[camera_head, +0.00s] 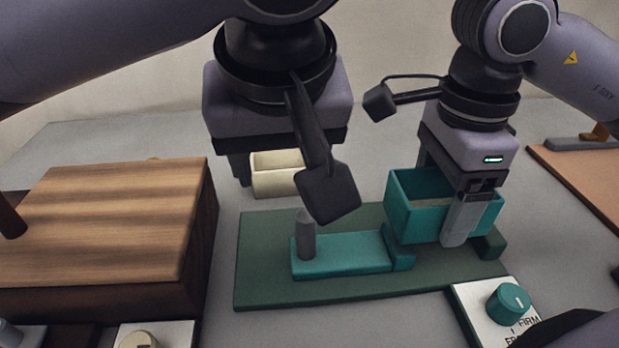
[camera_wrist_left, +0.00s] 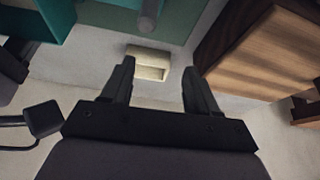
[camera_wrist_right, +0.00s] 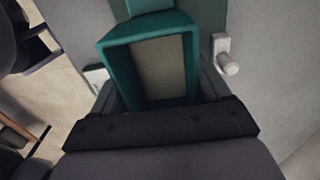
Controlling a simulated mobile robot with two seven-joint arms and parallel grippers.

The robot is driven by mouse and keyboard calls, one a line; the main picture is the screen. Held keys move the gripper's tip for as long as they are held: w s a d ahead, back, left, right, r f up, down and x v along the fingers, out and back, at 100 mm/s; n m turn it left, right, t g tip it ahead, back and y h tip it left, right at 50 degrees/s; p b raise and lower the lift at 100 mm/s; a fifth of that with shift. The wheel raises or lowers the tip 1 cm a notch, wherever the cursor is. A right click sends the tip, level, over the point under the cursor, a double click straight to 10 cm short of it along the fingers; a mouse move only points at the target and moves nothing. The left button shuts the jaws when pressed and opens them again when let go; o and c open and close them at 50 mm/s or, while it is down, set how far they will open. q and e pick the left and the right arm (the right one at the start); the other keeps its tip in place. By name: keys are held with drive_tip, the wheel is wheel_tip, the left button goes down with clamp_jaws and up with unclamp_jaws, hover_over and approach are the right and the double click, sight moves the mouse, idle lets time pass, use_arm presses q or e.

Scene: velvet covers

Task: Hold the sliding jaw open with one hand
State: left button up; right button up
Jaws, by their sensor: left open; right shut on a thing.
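A teal open-topped box-shaped part (camera_head: 415,224) stands at the right of a dark green base plate (camera_head: 262,287). My right gripper (camera_head: 448,203) is shut on it, one finger on its near side; the other finger is mostly hidden. In the right wrist view the teal part (camera_wrist_right: 117,65) sits between the fingers, with a beige inner surface. A flat teal bar (camera_head: 345,257) with an upright grey post (camera_head: 306,238) lies to its left on the plate. My left gripper (camera_wrist_left: 158,75) is open and empty. A small cream hollow block (camera_wrist_left: 149,63) shows beyond its fingertips.
A wooden-topped box (camera_head: 120,215) stands at the left, close to my left gripper. A white panel with a teal dial (camera_head: 510,302) is at front right. A brown board (camera_head: 580,175) lies at the far right.

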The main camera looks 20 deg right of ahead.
sight(305, 220)
use_arm(q)
drive_tip(key=s+d+g, duration=0.1)
drive_tip(key=s+d, duration=0.1)
drive_tip(key=s, duration=0.2)
drive_tip(key=shift+m, duration=0.4)
drive_tip(key=x, duration=1)
drive_tip(key=shift+s+a+f, duration=0.1)
drive_tip(key=shift+a, duration=0.1)
clamp_jaws()
drive_tip(key=shift+a, duration=0.1)
drive_tip(key=shift+w+a, duration=0.25)
drive_tip(key=shift+a, duration=0.8)
drive_tip(key=shift+w+a, duration=0.3)
drive_tip(key=shift+a, duration=0.8)
